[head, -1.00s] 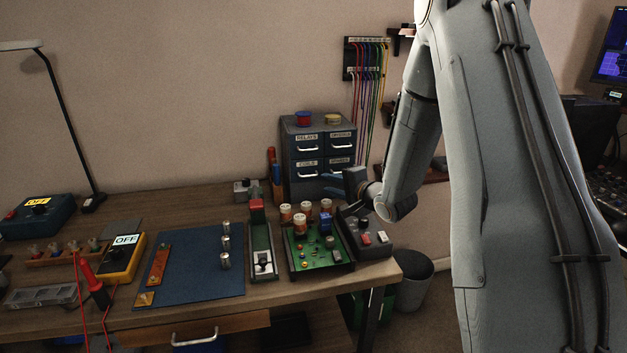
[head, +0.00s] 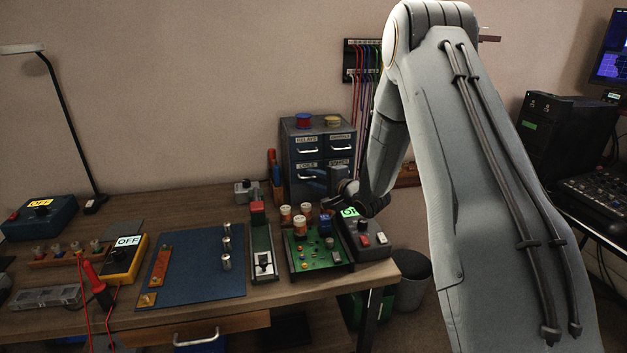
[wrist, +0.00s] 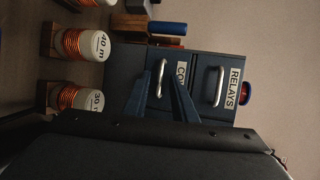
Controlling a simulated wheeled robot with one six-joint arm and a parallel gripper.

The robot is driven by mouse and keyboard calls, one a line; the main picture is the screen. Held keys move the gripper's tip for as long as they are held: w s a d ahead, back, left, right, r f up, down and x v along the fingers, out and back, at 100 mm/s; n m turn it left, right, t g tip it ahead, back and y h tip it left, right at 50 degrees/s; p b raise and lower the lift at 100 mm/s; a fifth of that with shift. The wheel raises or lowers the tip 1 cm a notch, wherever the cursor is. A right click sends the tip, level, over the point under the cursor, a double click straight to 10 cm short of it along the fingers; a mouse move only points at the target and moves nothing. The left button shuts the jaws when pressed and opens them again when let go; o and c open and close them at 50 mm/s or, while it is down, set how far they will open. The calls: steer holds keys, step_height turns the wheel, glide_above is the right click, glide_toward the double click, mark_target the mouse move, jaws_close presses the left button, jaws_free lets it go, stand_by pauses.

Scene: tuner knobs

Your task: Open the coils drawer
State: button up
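The coils drawer (head: 307,165) is the lower left drawer of the dark blue cabinet (head: 284,160), labelled COILS, with a silver handle (head: 308,178). It looks shut. In the wrist view, which is turned sideways, the handle (wrist: 161,78) appears between the two blue fingers of my gripper (wrist: 162,95). The fingers are apart, and one partly covers the drawer label (wrist: 181,75). In the head view my gripper (head: 322,184) is in front of the cabinet's lower part. I cannot tell whether the fingers touch the drawer.
The relays drawer (head: 307,144) is above the coils drawer. A grey box (head: 365,240) with a lit green display (head: 350,212) is beside the board. A screwdriver rack (head: 277,180) stands left of the cabinet.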

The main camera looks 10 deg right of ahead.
jaws_close()
stand_by(1.4)
